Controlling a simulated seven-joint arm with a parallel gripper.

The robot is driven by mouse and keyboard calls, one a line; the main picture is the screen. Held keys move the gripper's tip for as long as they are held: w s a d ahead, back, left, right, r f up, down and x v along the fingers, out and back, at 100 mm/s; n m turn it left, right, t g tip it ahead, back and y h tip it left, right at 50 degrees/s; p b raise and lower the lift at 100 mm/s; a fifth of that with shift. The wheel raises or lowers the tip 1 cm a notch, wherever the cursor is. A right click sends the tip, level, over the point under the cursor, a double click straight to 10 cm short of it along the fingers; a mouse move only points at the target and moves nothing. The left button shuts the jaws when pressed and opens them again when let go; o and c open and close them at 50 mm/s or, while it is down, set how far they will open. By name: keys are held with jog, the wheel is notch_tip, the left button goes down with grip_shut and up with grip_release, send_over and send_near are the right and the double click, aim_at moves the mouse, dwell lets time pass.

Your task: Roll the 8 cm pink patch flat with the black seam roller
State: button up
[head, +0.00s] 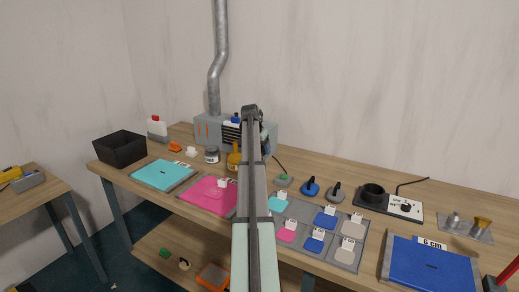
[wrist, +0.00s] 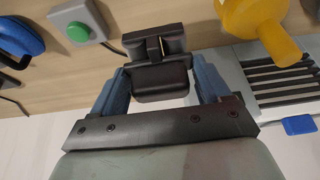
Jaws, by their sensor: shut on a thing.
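In the wrist view my gripper (wrist: 155,85) is shut on a black block-shaped tool (wrist: 160,83), which looks like the seam roller. A small brass-coloured part shows in its slotted end. In the head view my arm hides the gripper and the tool. The pink sheet (head: 200,196) lies on the bench left of my arm. A faint rounded pink patch (head: 213,191) seems to lie on it, beside a small white label. Whether it lies flat, and its size, I cannot tell. Another pink patch (head: 286,235) sits in the grey tray (head: 345,262).
A yellow bottle (wrist: 255,20) and a grey vented machine (wrist: 272,75) are close by the gripper, on the right in the wrist view. A green button box (wrist: 78,32) is on the left. Turquoise (head: 163,175) and blue (head: 428,264) sheets lie on the bench; a black bin (head: 120,148) stands far left.

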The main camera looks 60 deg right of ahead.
jog(key=shift+w, duration=0.1)
jog(key=shift+c, duration=0.6)
jog(key=shift+w+a, duration=0.25)
jog(key=shift+w, duration=0.1)
jog(key=w+a+r+n+t, duration=0.1)
jog(key=w+a+r+n, duration=0.15)
jog(key=w+a, duration=1.15)
jog(key=s+a+f+m+g, duration=0.1)
jog(key=s+a, duration=0.3)
jog(key=a, duration=0.5)
jog(key=shift+a+m, duration=0.35)
jog(key=shift+m, duration=0.4)
